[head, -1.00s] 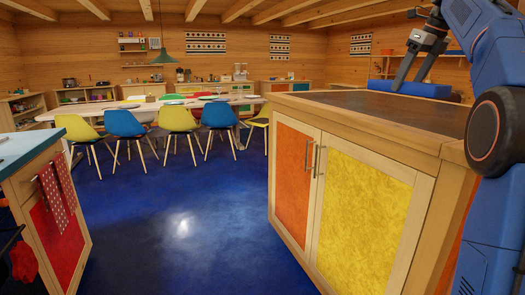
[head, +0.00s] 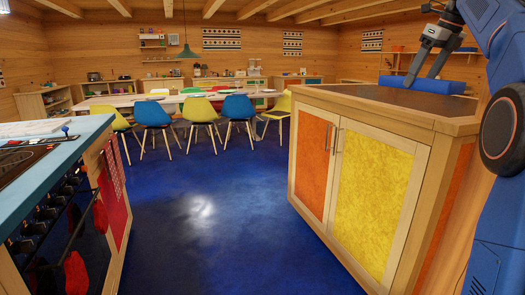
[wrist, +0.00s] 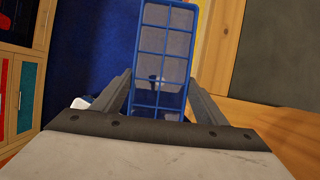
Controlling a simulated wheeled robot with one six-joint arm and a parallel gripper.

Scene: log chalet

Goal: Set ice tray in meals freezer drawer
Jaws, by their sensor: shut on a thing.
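The blue ice tray (head: 436,86) is in my gripper (head: 424,72) at the upper right of the head view, above or near the top of the wooden island. In the wrist view the tray (wrist: 164,54) shows as a long blue grid with two columns of cells, between the two fingers of my gripper (wrist: 160,84). The fingers are shut on its sides. The tray's near end is partly hidden. No freezer or meals drawer can be made out in either view.
A wooden island (head: 440,118) with orange and yellow doors stands close on the right. A counter with a stove (head: 30,155) stands close on the left. Blue floor (head: 215,220) is open between them. A dining table (head: 120,101) with chairs stands farther back.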

